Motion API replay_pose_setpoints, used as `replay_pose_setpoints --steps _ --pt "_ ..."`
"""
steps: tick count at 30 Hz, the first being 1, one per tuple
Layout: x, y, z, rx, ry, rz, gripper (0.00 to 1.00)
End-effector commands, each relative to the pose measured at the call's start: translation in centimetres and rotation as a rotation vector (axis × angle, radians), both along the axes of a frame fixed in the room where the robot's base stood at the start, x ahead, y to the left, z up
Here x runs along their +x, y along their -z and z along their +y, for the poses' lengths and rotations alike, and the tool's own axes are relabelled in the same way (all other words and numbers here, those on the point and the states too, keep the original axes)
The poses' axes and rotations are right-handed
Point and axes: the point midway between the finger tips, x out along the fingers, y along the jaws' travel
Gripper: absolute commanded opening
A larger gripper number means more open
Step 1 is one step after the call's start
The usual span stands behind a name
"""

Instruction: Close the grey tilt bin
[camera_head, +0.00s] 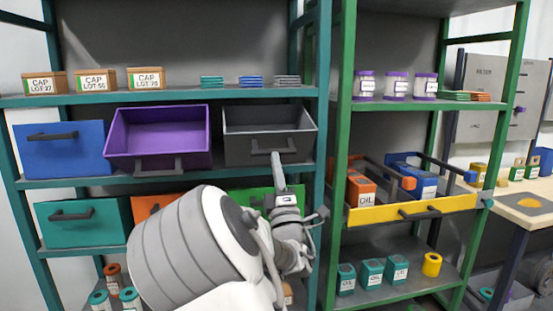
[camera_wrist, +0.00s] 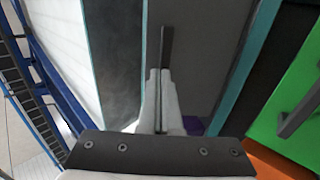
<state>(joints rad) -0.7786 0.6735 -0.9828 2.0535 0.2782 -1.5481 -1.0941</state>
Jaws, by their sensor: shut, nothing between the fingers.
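The grey tilt bin (camera_head: 250,150) is in the upper bin row of the teal rack, at its right end. It is tilted open, with its inside showing over the front panel. Its dark handle (camera_head: 262,147) is partly hidden behind my fingers. My gripper (camera_head: 276,156) is shut and empty, in front of the lower right part of the bin's front. In the wrist view the shut fingers (camera_wrist: 163,75) point up toward a dark grey surface. I cannot tell whether they touch the bin or its handle.
The purple bin (camera_head: 158,134), also tilted open, is just left of the grey one. The blue bin (camera_head: 60,150) and teal bin (camera_head: 84,222) look closed. A green bin (camera_head: 240,197) sits below, partly behind my arm. A green rack post (camera_head: 340,130) stands to the right.

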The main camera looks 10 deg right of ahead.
Motion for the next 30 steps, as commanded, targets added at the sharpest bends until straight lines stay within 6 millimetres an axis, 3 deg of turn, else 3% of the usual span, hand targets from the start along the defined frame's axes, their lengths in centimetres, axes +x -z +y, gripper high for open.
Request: replay_pose_setpoints --steps 1,6,30 --pt "0.0 -1.2 0.0 0.002 0.001 0.023 0.00" --pt "0.5 -2.3 0.0 0.001 0.001 0.108 0.00" --pt "3.9 -6.7 0.0 0.000 0.001 0.506 0.00"
